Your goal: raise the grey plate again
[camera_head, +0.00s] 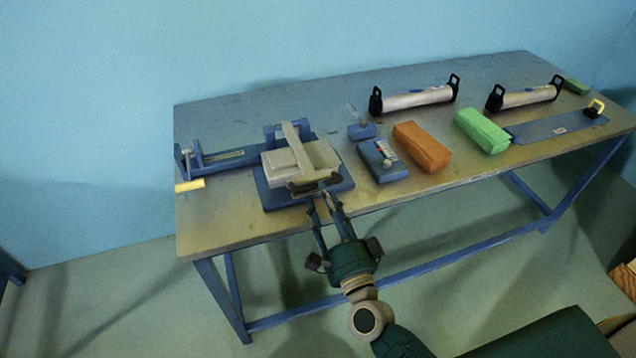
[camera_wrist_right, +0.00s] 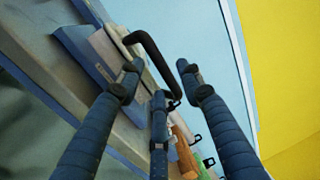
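The grey plate (camera_head: 318,155) lies level, low on the blue base (camera_head: 267,193) of a press at the left of the table. A pale bar crosses over it. In the right wrist view, the plate (camera_wrist_right: 106,46) is at upper left, with a black bent handle (camera_wrist_right: 151,52) reaching out from it. My right gripper (camera_head: 320,197) is at the front edge of the press, by the handle side. Its fingers stand apart in the right wrist view, the handle showing between them; I cannot tell whether they touch it. My left gripper is not in view.
Right of the press are a blue box (camera_head: 383,160), an orange block (camera_head: 421,147) and a green block (camera_head: 482,131). Two silver rollers (camera_head: 417,98) with black ends lie behind. A yellow roll (camera_head: 189,185) lies at the left edge. The table's (camera_head: 225,231) front left is clear.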

